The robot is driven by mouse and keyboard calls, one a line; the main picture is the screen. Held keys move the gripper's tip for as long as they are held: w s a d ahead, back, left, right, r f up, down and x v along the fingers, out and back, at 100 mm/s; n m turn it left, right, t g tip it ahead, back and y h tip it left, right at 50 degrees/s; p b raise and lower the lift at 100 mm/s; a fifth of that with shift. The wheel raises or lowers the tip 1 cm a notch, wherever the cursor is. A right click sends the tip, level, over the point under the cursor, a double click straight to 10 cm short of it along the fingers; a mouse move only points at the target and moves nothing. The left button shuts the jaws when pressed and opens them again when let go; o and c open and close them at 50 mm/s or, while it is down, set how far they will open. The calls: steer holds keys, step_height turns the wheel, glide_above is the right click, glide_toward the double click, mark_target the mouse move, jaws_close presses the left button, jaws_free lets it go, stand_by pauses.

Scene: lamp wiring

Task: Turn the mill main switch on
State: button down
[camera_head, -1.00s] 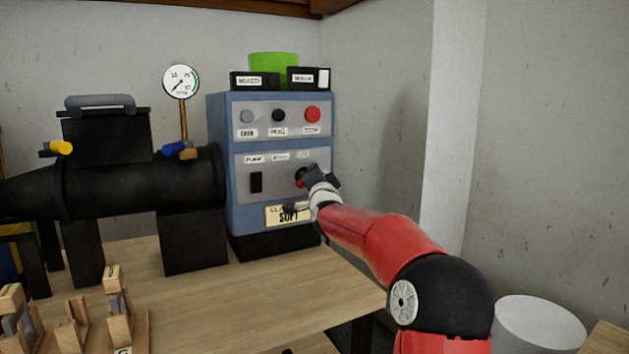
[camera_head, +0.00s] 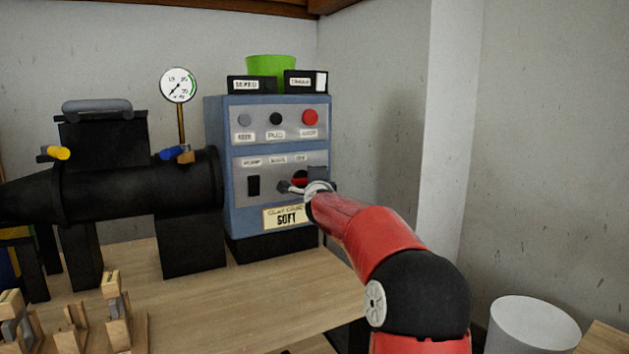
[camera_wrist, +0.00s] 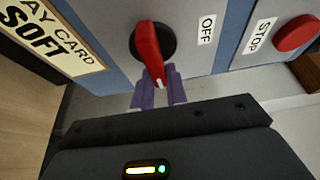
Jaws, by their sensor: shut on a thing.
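The mill main switch is a red rotary handle (camera_wrist: 148,45) on a black round base, set in the blue control box (camera_head: 215,150). In the wrist view the OFF label (camera_wrist: 207,30) is to its right. The handle's white-marked tip points down in that view, toward my gripper, about a quarter turn from the label. My gripper (camera_wrist: 159,88) is shut on the handle's tip with its purple fingers on either side. In the head view my gripper (camera_head: 301,184) partly hides the switch, with a bit of red (camera_head: 299,178) showing.
A red stop button (camera_wrist: 297,33) is close by, on the upper panel. A black switch (camera_head: 253,185) is left of my gripper, and a SOFT card (camera_head: 287,218) is below. The black mill (camera_head: 120,185) stands left.

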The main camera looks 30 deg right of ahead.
steer(key=shift+f, duration=0.1)
stand_by(0.3)
steer(key=c, duration=1.4)
jaws_free()
steer(key=b+v, duration=0.3)
steer(key=v, duration=0.4)
steer(key=shift+s+a, duration=0.15)
steer(key=shift+s, duration=0.25)
